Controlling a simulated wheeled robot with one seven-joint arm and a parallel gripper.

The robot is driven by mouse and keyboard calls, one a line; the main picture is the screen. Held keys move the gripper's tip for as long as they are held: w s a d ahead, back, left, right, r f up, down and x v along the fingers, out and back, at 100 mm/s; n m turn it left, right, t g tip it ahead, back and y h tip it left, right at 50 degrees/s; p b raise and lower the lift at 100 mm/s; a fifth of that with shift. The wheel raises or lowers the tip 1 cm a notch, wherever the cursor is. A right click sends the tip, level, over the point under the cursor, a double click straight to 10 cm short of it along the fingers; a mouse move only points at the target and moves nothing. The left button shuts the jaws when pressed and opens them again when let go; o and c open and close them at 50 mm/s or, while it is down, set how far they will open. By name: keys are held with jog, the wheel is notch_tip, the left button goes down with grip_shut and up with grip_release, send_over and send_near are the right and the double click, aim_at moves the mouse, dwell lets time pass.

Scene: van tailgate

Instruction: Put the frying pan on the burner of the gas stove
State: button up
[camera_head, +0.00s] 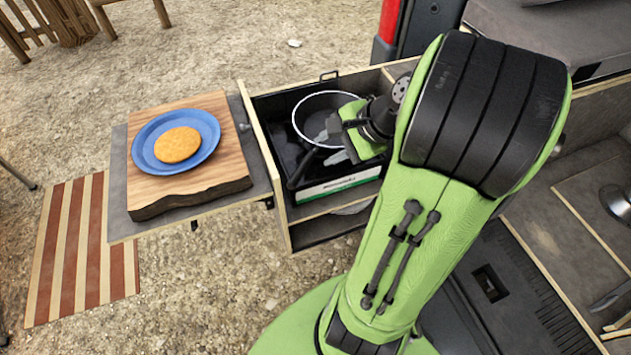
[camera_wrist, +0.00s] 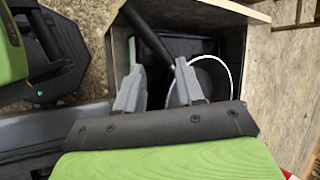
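The dark frying pan (camera_head: 318,108) with a pale rim sits in the drawer compartment, over the black gas stove (camera_head: 342,187) with a green front strip. Its black handle (camera_head: 300,170) points toward the lower left. The pan also shows in the wrist view (camera_wrist: 212,75), with its handle (camera_wrist: 150,35) crossing just beyond the fingers. My gripper (camera_head: 345,132) is above the pan's near right side. In the wrist view my gripper (camera_wrist: 158,82) has its fingers apart, with nothing held between them. The burner is hidden, and I cannot tell whether the pan rests on it.
A wooden board (camera_head: 190,196) with a blue plate (camera_head: 146,158) and an orange-brown round food (camera_head: 178,144) lies on the grey side shelf (camera_head: 118,215). Wooden drawer walls (camera_head: 262,135) surround the stove. A striped mat (camera_head: 85,250) lies on the gravel.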

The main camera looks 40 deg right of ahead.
jog(key=s+a+r+n+g+h, duration=0.2)
jog(key=a+n, duration=0.6)
jog(key=a, duration=0.2)
jog(key=s+a+r+n+h, duration=0.1)
jog(key=s+a+r+n, duration=0.2)
jog(key=s+a+n, duration=0.2)
jog(key=s+n, duration=0.3)
jog(key=n, duration=0.2)
jog(key=shift+s+a+t+h, duration=0.2)
jog(key=shift+s+t+h, duration=0.1)
jog(key=shift+t, duration=0.1)
notch_tip(320, 180, up, 4)
jog(key=p, duration=0.3)
jog(key=shift+p, duration=0.4)
